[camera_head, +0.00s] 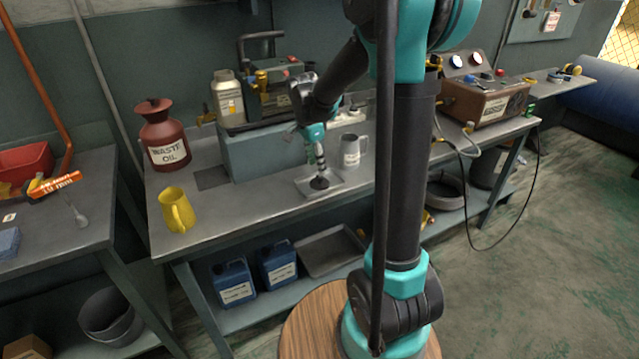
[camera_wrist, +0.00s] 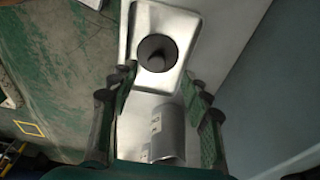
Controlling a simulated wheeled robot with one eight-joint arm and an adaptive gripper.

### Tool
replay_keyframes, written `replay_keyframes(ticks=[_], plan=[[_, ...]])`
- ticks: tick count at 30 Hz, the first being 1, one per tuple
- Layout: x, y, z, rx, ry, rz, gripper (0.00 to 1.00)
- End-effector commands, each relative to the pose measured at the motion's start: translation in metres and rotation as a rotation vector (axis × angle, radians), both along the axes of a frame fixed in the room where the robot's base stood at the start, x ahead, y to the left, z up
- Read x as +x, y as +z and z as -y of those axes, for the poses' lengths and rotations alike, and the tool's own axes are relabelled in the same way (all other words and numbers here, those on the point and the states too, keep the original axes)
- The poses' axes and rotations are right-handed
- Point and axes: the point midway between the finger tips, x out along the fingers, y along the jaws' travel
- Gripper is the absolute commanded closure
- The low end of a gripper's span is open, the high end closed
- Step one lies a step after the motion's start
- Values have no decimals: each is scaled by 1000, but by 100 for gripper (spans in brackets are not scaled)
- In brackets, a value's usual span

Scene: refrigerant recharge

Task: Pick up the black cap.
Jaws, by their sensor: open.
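The black cap (camera_wrist: 157,52) is round and dark with a raised middle. It sits on a small metal tray (camera_wrist: 184,20). In the head view the cap (camera_head: 319,183) shows on the tray (camera_head: 302,184) near the front edge of the workbench. My gripper (camera_wrist: 160,76) is open and empty, pointing down. In the wrist view the cap appears just beyond and between the two fingertips, and no contact shows. In the head view my gripper (camera_head: 319,158) is close above the cap; the exact gap is hard to tell.
A metal jug (camera_head: 350,152) stands close by, right of my gripper; it also shows in the wrist view (camera_wrist: 168,133). A grey raised block (camera_head: 262,157) bearing a pump is behind. A yellow jug (camera_head: 177,210) and red waste-oil can (camera_head: 165,137) stand left. Bench between is clear.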

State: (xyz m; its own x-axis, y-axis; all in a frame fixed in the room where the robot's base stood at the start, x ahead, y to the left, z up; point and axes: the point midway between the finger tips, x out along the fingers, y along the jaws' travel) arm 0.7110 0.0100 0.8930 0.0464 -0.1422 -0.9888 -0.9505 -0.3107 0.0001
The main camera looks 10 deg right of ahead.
Motion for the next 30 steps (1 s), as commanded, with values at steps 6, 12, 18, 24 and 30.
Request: replay_keyframes(ticks=[6, 12, 18, 24, 30], plan=[[-2, -31, 7, 0, -1, 0, 52], [-2, -42, 9, 0, -1, 0, 52], [-2, -42, 9, 0, 0, 0, 55], [-2, -42, 9, 0, 0, 0, 80], [-2, -42, 9, 0, 0, 0, 100]])
